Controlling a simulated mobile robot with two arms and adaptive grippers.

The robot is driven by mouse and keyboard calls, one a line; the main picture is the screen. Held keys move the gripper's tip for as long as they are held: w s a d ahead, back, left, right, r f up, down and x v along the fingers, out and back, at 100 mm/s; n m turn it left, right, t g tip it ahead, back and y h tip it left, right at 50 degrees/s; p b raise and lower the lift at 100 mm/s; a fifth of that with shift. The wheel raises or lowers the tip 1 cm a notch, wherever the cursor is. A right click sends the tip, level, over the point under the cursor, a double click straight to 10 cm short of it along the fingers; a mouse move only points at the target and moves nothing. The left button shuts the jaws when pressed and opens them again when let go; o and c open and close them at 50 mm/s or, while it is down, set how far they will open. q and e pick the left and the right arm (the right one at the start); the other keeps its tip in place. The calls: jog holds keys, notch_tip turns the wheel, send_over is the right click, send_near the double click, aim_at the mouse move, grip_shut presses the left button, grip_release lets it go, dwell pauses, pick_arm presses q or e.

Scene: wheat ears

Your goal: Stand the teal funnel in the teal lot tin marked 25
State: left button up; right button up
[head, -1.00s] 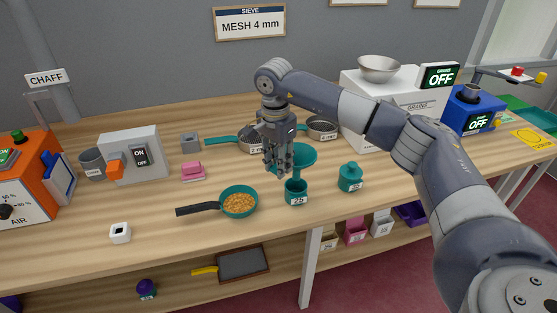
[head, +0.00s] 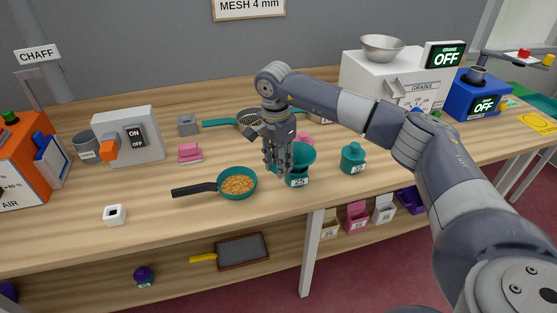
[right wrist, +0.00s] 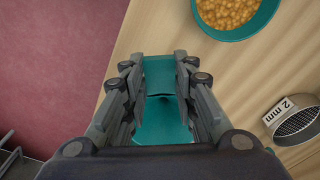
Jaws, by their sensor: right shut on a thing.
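The teal funnel (head: 303,157) is in the head view with its wide mouth up, directly over the teal lot tin marked 25 (head: 298,182). My right gripper (head: 280,170) is shut on the funnel at its left side, pointing down. The funnel is low against the tin and covers its opening; its spout is hidden, so I cannot tell how deep it sits. In the right wrist view, teal funnel surface (right wrist: 160,122) shows between the fingers. My left gripper is not in view.
A teal pan of grain (head: 238,184) stands left of the tin, its black handle to the left. A closed teal tin marked 35 (head: 353,159) stands to the right. Sieves (head: 249,118) lie behind. The bench front is clear below the pan.

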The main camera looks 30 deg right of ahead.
jog(key=o, duration=1)
jog(key=shift+o, duration=0.2)
notch_tip(320, 180, up, 12)
jog(key=shift+a, duration=0.35)
